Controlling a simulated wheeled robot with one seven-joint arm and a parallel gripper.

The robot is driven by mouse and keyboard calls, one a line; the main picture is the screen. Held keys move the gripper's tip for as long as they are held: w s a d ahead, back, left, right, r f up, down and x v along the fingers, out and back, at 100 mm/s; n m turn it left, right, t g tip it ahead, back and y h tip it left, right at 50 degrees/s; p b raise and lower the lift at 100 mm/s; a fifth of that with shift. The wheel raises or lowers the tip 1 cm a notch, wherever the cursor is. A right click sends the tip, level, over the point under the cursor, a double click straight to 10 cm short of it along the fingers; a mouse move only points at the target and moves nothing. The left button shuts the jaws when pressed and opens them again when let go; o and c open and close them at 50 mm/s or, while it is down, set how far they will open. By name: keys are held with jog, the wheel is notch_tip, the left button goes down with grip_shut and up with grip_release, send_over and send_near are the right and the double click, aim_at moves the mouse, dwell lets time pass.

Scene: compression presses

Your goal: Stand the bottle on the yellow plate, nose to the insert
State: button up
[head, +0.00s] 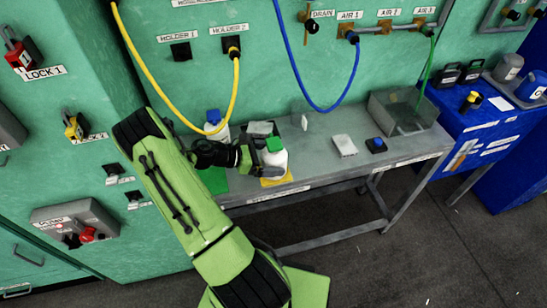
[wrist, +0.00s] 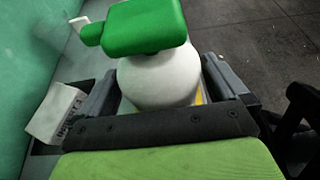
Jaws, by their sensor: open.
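The white bottle with a green head (head: 273,155) stands upright on the yellow plate (head: 277,181) on the grey bench. In the wrist view the bottle (wrist: 160,80) sits between my gripper's (wrist: 160,92) two fingers, which are apart. Its green nose (wrist: 91,33) points left, towards the green wall. Contact between fingers and bottle cannot be made out. A pale block labelled INSERT (wrist: 56,112) shows at the left of the wrist view. The yellow plate shows as a sliver (wrist: 204,94) beside the bottle. My gripper (head: 247,158) reaches in from the left in the head view.
A blue-capped bottle (head: 214,122) stands behind my arm, near a green plate (head: 213,180). A pale block (head: 344,145), a blue-topped black item (head: 376,145) and a metal box (head: 403,112) are on the right of the bench. Yellow and blue hoses hang behind.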

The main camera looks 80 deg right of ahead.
jog(key=p+v, duration=0.1)
jog(key=v, duration=1)
jog(key=shift+a, duration=0.15)
jog(key=w+a+r+m+t+y, duration=0.1)
jog(key=w+a+r+m+t, duration=0.1)
jog(key=w+a+r+t, duration=0.45)
jog(key=w+a+r+m+t+y, duration=0.25)
jog(key=a+r+t, duration=0.2)
jog(key=a, duration=0.45)
jog(key=s+a+r+m+t+y, duration=0.1)
jog(key=s+a+r+t, duration=0.2)
jog(key=a, duration=0.6)
jog(key=s+a+r+t+y, duration=0.2)
jog(key=s+a+r, duration=0.3)
jog(key=a, duration=0.4)
jog(key=shift+s+a+r+m+t, duration=0.4)
jog(key=shift+s+t, duration=0.2)
jog(key=shift+s, duration=0.1)
jog(key=shift+d, duration=0.1)
